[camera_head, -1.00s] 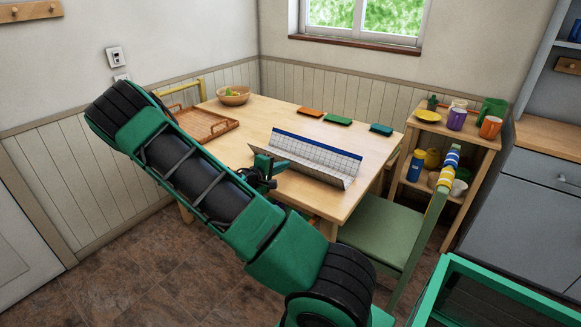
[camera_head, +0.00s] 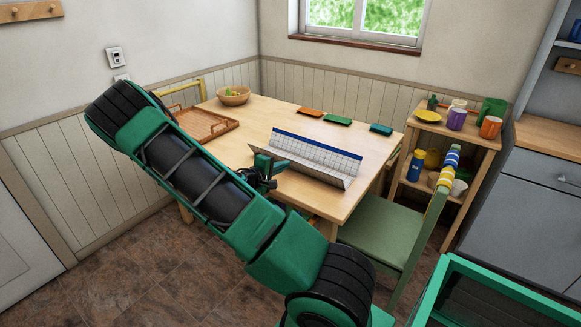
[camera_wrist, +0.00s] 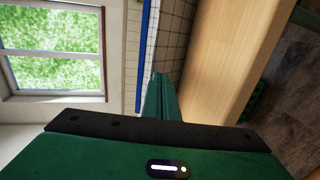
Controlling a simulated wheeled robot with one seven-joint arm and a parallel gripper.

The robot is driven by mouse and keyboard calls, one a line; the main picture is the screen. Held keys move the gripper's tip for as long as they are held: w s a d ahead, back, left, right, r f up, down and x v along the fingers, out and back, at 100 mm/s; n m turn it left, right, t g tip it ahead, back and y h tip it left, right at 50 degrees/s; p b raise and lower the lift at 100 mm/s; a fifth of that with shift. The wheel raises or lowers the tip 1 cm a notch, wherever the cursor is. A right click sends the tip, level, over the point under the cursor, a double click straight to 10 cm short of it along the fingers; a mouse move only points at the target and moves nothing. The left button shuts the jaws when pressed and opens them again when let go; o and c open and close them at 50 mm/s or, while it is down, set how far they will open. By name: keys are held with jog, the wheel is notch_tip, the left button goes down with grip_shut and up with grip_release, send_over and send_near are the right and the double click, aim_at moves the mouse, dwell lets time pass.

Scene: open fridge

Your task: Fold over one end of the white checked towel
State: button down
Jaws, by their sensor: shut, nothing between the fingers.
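The white checked towel (camera_head: 310,153) lies on the wooden table (camera_head: 245,118), with a blue band along its far edge. Its far part stands up at an angle and its near strip slopes toward the table's front edge, so it looks like an open trough. My gripper (camera_head: 278,165) is shut and empty at the towel's left end, close to the near strip. I cannot tell whether it touches the cloth. In the wrist view the shut fingers (camera_wrist: 161,84) point at the towel (camera_wrist: 172,40), with the blue band to their left and bare wood to their right.
A wooden tray (camera_head: 205,127) and a bowl (camera_head: 233,95) are at the table's left. Orange (camera_head: 310,112), green (camera_head: 338,119) and teal (camera_head: 381,129) folded cloths lie along the back. A green chair (camera_head: 385,230) stands at the right, before a shelf (camera_head: 455,128) with cups.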

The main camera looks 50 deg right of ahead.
jog(key=shift+d, duration=0.4)
dwell(0.8)
jog(key=shift+w+d+r, duration=0.15)
jog(key=shift+d, duration=2.6)
jog(key=shift+a+r, duration=0.35)
jog(key=shift+r, duration=0.5)
jog(key=shift+a+r, duration=0.4)
jog(key=shift+r, duration=0.4)
jog(key=shift+a+r, duration=0.35)
jog(key=shift+r, duration=0.5)
jog(key=s+a+m+g+y, duration=0.3)
jog(key=s+a+m+y, duration=0.45)
jog(key=s, duration=0.45)
jog(key=s+a+r+t+y, duration=0.1)
jog(key=s+a+r+y, duration=0.3)
jog(key=s+a, duration=0.4)
jog(key=s+a+r+t+y, duration=0.1)
jog(key=s+a+r+y, duration=0.3)
jog(key=a, duration=1.2)
jog(key=s+r, duration=0.2)
jog(key=s, duration=0.2)
